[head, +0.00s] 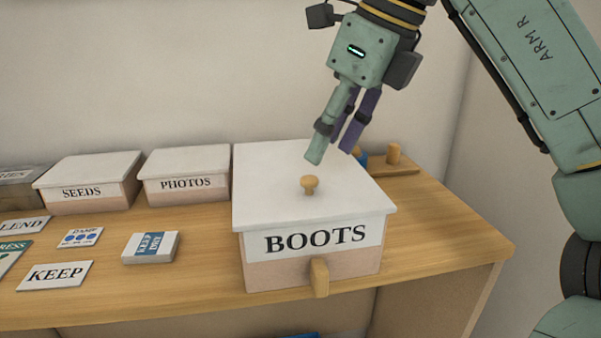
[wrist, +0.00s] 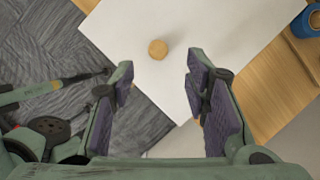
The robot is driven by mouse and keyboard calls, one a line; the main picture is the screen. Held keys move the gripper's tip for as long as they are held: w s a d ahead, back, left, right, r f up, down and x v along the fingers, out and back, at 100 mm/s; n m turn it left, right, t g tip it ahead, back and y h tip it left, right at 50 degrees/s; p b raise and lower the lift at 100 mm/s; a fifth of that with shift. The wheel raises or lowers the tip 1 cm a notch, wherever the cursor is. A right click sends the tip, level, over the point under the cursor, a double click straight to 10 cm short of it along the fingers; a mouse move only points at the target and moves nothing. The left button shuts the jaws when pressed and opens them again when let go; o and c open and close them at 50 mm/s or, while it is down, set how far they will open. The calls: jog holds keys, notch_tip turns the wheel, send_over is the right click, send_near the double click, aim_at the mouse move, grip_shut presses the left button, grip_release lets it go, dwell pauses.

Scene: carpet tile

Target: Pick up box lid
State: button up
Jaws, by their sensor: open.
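The white box lid (head: 270,205) lies on the box labelled BOOTS (head: 310,262), with a round wooden knob (head: 310,184) at its middle. My gripper (head: 331,156) is above the lid, apart from it, with its fingers pointing down. In the wrist view my gripper (wrist: 160,85) is open and empty. The knob (wrist: 158,49) shows there beyond the fingertips, between their lines, and the white lid (wrist: 215,40) spreads behind it. The lid looks closed on the box in the head view.
Boxes labelled SEEDS (head: 88,181) and PHOTOS (head: 187,174) stand to the left on the wooden table (head: 440,225). A blue item (wrist: 306,22) and a wooden peg (head: 393,153) stand behind right.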

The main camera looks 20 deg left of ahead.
aim_at(312, 179)
jog(key=shift+x, duration=3)
jog(key=shift+s, duration=0.15)
jog(key=shift+c, duration=0.5)
grip_shut()
